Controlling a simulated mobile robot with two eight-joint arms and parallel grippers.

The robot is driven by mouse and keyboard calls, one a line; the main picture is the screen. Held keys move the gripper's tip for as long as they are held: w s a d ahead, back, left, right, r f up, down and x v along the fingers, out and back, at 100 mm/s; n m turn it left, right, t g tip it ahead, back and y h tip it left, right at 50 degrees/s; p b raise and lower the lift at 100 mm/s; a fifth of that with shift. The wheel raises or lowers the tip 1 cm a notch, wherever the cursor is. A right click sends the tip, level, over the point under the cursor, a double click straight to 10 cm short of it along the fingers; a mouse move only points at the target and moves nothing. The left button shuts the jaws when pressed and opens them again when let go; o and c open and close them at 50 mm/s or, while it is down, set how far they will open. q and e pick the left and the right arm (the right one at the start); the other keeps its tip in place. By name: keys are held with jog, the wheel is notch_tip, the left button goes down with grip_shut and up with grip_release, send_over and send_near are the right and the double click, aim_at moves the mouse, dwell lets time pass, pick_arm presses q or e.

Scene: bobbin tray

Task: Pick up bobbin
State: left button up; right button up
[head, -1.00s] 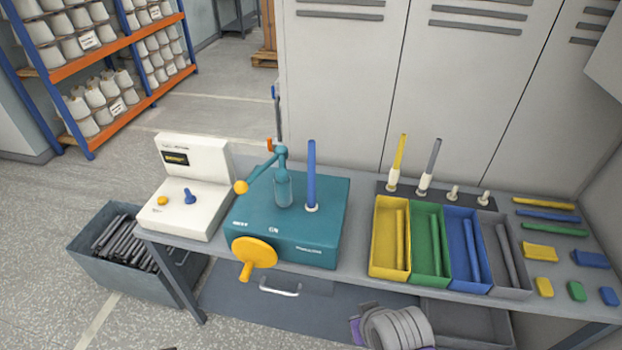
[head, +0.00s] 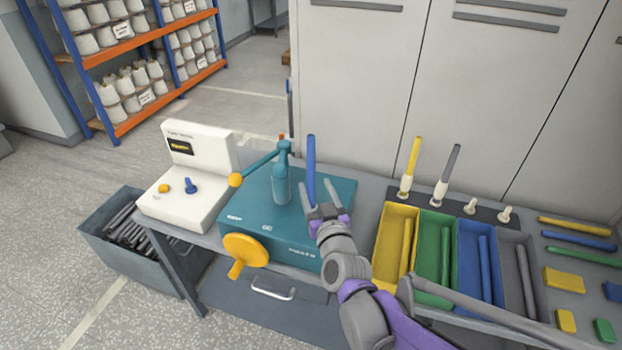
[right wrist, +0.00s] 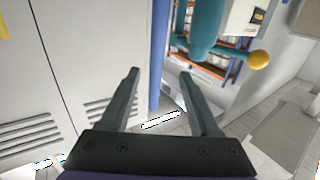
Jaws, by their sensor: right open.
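A tall blue bobbin (head: 311,160) stands upright on top of the teal winding machine (head: 250,210). My right gripper (head: 318,194) is open and empty at the bobbin's lower part, its fingers pointing toward it. In the right wrist view the blue bobbin (right wrist: 158,55) shows between the two open fingers (right wrist: 158,72); I cannot tell if it is fully between them or just beyond the tips. The bobbin's foot is hidden behind my gripper in the head view. My left gripper is not in view.
A teal arm with a yellow knob (head: 235,180) stands left of the bobbin. Yellow (head: 382,275), green, blue and grey bins hold more bobbins at right. A yellow bobbin (head: 413,158) and a grey one (head: 450,165) stand on pegs behind. A white control box (head: 190,205) sits left.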

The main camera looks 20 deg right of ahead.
aim_at(310, 171)
jog(key=w, duration=0.5)
jog(key=shift+w+r+p, duration=0.1)
jog(key=shift+w+p, duration=0.15)
jog(key=shift+p, duration=0.05)
jog(key=shift+w+d+r, duration=0.1)
jog(key=shift+w+d, duration=0.05)
jog(key=shift+w, duration=0.2)
jog(key=w, duration=0.1)
jog(key=w+p, duration=0.1)
jog(key=w, duration=0.2)
jog(key=shift+w+d+r, duration=0.1)
jog(key=shift+w+d, duration=0.2)
jog(key=shift+w, duration=0.05)
jog(key=shift+s, duration=0.15)
grip_shut()
